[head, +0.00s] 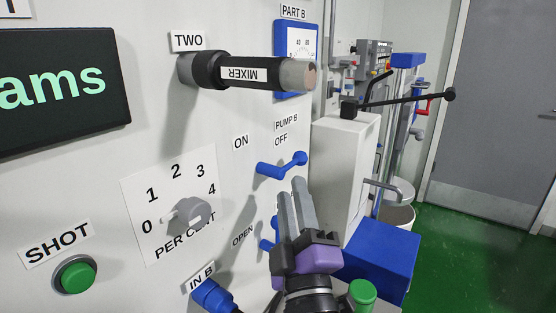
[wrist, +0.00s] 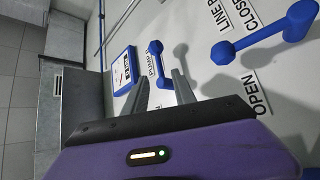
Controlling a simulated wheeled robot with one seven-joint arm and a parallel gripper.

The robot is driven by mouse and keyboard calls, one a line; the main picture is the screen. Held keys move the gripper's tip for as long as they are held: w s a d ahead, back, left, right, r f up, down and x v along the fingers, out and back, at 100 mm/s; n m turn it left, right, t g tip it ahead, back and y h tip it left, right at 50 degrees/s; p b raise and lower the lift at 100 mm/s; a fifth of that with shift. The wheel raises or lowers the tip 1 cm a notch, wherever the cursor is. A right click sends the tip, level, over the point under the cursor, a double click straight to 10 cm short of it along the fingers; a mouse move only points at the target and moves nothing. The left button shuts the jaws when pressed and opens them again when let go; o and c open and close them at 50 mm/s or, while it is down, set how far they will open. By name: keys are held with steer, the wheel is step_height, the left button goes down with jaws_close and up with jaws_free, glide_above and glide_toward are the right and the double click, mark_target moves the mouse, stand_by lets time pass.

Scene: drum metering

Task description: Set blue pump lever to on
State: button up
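The blue pump lever (head: 282,165) is on the white panel under the PUMP B label (head: 286,123). Its knob end points right and slightly up, on the OFF side; the ON label (head: 240,142) is to its left. In the wrist view the blue pump lever (wrist: 155,61) shows just beyond my fingertips, roughly between them in the picture. My gripper (head: 290,187) is open and empty, just below the lever in the head view. In the wrist view a gap shows between the fingers of my gripper (wrist: 161,78). I see no contact with the lever.
A second blue lever (wrist: 265,38) beside OPEN and CLOSED labels is close on the right in the wrist view. The black mixer cylinder (head: 248,72) juts out above the pump lever. A white cabinet (head: 343,165) and blue box (head: 378,258) stand to the right.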

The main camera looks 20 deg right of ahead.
mark_target(291, 162)
steer(key=p+x, duration=0.1)
steer(key=x, duration=0.4)
steer(key=p+x, duration=0.1)
steer(key=x, duration=0.1)
steer(key=shift+w+d+p, duration=0.3)
steer(key=shift+w+d, duration=0.05)
jaws_close()
steer(key=shift+d+f+h, duration=0.1)
steer(key=shift+f+h, duration=0.05)
steer(key=shift+h, duration=0.15)
stand_by(0.9)
